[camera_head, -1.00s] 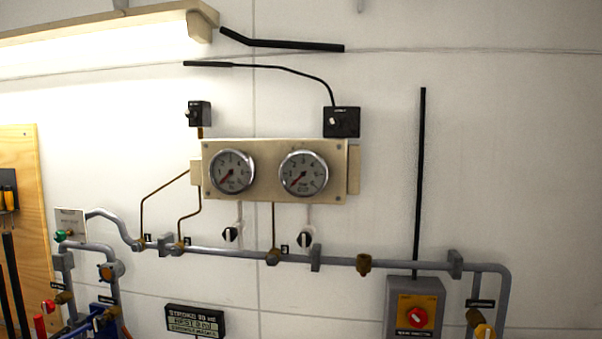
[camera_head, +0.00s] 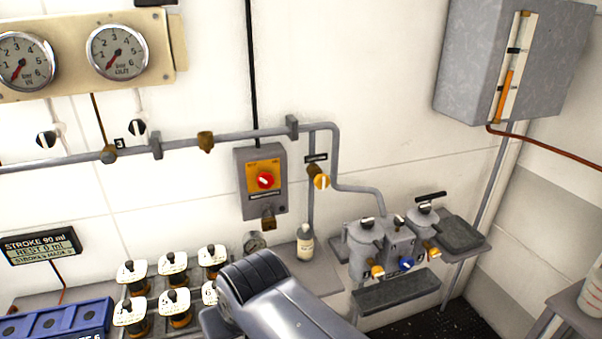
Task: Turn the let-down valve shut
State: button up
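I cannot read any label that names the let-down valve. A yellow-orange valve knob (camera_head: 321,181) with a pale pointer sits on a brass body on the vertical pipe, right of the switch box, under a small dark label too small to read. Other valve knobs sit lower right on the grey twin-pot unit: an orange one (camera_head: 377,271), a blue one (camera_head: 406,263) and another orange one (camera_head: 434,254). My grey arm rises from the bottom middle, well below the yellow knob. My gripper's fingers are not in view.
A grey box with a red rotary switch (camera_head: 265,181) and a padlock hangs on the wall. A bottle (camera_head: 305,243) stands on the shelf. Several white-tagged black-capped items (camera_head: 173,274) and a blue tray (camera_head: 58,318) lie left of my arm. A grey cabinet (camera_head: 495,60) hangs upper right.

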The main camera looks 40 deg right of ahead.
aim_at(322, 181)
jog(key=z, duration=1.3)
